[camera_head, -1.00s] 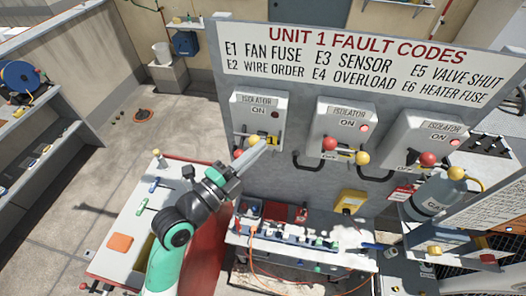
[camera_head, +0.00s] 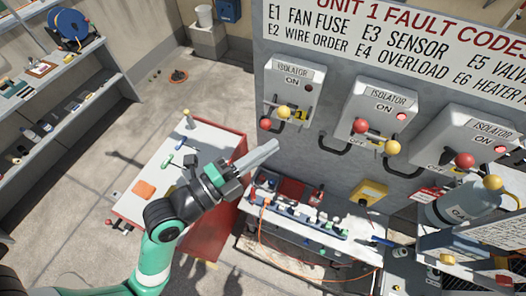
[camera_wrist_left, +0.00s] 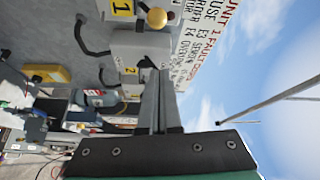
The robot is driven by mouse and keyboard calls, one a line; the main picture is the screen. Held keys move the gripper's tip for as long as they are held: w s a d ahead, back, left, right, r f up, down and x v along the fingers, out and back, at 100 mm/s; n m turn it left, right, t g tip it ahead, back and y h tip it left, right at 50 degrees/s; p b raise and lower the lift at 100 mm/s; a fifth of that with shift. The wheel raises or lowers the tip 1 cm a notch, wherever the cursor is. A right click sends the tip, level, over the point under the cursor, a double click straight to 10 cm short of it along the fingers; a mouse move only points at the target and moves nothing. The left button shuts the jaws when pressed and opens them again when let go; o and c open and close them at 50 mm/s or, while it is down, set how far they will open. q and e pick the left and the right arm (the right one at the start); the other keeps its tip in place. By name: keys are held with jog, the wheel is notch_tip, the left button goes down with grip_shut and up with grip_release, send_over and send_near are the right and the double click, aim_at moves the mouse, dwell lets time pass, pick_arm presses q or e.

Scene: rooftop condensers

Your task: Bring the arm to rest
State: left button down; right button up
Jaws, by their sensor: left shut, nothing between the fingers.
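My left gripper (camera_head: 277,146) is shut and empty, in front of the grey panel below the leftmost isolator (camera_head: 290,82). In the picture there is a gap between its tips and that isolator's red knob (camera_head: 265,125) and yellow knob (camera_head: 282,112). The left wrist view shows the two fingers (camera_wrist_left: 151,66) together, with a yellow knob (camera_wrist_left: 156,18) beyond them. The left arm (camera_head: 160,250) is bent and comes in from the lower left. My right gripper is not in view.
The middle isolator (camera_head: 378,105) and right isolator (camera_head: 468,138) have lit red lamps; the leftmost lamp looks dark. A red-sided bench (camera_head: 212,148) and a cluttered white worktop (camera_head: 330,250) lie below the arm. Shelves (camera_head: 60,130) stand left, with open floor between.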

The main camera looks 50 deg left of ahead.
pick_arm(q)
jog(key=shift+s, duration=0.5)
notch_tip(320, 180, up, 41)
jog(key=d+n+t+p, duration=0.2)
jog(key=n+t+p, duration=0.3)
jog(key=n, duration=1.1)
jog(key=t, duration=0.3)
jog(key=shift+w+d+r+n+t+p, duration=0.2)
jog(key=shift+w+n+t+p, duration=0.1)
jog(key=shift+w+t, duration=0.1)
